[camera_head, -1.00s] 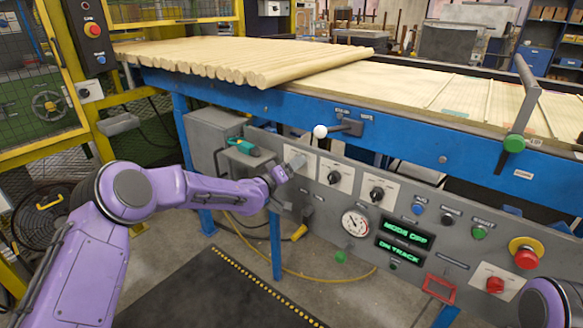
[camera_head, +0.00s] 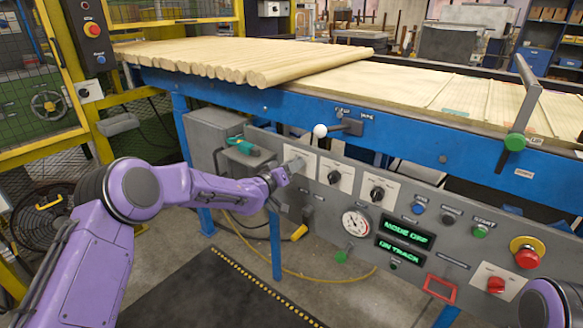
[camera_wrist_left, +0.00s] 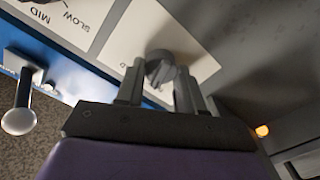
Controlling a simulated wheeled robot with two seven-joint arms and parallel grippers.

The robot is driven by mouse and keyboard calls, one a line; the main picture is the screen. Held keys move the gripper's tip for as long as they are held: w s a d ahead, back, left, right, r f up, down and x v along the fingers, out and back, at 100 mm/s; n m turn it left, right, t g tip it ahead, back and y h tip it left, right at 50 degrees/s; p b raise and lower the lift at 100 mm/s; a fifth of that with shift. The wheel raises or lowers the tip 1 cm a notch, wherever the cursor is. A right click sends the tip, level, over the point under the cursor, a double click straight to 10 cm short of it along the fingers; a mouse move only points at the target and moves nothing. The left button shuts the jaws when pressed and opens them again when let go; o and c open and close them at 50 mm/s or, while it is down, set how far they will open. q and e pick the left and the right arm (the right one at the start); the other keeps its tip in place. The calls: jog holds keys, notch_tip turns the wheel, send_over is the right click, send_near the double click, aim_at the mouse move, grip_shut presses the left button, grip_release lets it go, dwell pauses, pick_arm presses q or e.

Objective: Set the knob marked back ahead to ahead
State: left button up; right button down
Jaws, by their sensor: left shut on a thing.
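My left gripper (camera_head: 295,165) is at the leftmost white plate (camera_head: 309,161) on the grey control panel. In the left wrist view, a grey knob (camera_wrist_left: 158,66) sits between its two fingers, which are shut on it. Only a letter like D shows on that plate beside the finger; the rest of its marking, and which way the knob points, are hidden or too small to tell. My right gripper is out of view; only a purple part of my right arm shows at the lower right.
Two more black knobs on white plates (camera_head: 339,177) (camera_head: 376,193) are to the right. A white-balled lever (camera_head: 320,131) stands just above the gripper. The green display (camera_head: 406,233) reads MODE OFF. A gauge (camera_head: 355,223), buttons and a red emergency stop (camera_head: 526,257) share the panel.

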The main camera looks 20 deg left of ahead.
pick_arm(q)
jog(key=m+b, duration=0.2)
jog(key=m, duration=0.7)
jog(key=shift+d+b, duration=0.1)
jog(key=shift+b, duration=0.25)
jog(key=shift+m, duration=0.3)
jog(key=o, duration=1)
jog(key=shift+o, duration=0.2)
jog(key=shift+s, duration=0.2)
jog(key=v, duration=1)
jog(key=shift+s, duration=0.15)
